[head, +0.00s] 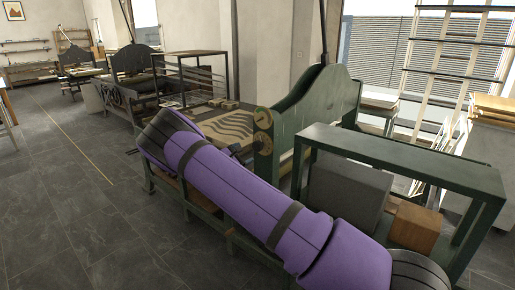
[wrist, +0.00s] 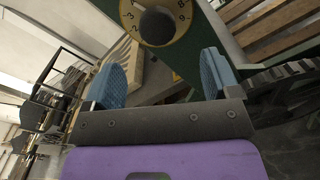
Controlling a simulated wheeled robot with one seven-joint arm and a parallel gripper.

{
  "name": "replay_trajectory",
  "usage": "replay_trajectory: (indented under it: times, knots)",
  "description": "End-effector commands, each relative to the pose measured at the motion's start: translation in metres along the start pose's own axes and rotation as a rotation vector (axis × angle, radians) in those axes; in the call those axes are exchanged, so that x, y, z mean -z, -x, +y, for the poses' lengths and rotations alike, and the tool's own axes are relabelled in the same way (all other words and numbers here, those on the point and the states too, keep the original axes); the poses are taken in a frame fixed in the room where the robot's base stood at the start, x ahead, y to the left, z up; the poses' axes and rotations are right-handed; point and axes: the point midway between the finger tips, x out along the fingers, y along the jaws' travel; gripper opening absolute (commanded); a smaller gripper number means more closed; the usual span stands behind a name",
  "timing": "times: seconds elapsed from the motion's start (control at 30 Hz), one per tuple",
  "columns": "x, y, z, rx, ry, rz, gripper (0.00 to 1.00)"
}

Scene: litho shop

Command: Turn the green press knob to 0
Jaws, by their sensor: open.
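The green press (head: 318,105) stands in the middle of the head view. Two round brass-coloured discs, an upper one (head: 262,117) and a lower one (head: 263,143), sit on its near end post. In the wrist view, a numbered brass dial (wrist: 128,14) with a dark round knob (wrist: 157,26) at its centre shows at the top edge, partly cut off. Some numerals are visible, but I cannot tell the knob's setting. My gripper (wrist: 161,76) is open and empty, its blue pads wide apart below the dial and not touching the knob. In the head view my purple arm hides the fingertips.
A green stand (head: 405,160) with a grey box (head: 348,193) and a wooden box (head: 414,228) is close at right. A dark toothed gear (wrist: 285,82) lies right of my gripper in the wrist view. The tiled floor (head: 70,180) at left is clear.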

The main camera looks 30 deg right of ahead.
Motion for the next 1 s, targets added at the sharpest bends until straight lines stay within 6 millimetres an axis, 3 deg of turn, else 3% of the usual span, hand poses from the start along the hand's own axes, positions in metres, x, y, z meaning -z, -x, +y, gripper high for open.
replay_trajectory:
  times: [0.23, 0.7, 1.0]
  knots:
    - [0.008, -0.011, 0.002, -0.028, 0.023, -0.008, 0.82]
    - [0.007, -0.087, 0.004, -0.026, 0.02, -0.007, 0.82]
    - [0.007, -0.106, 0.005, -0.027, 0.02, -0.006, 0.82]
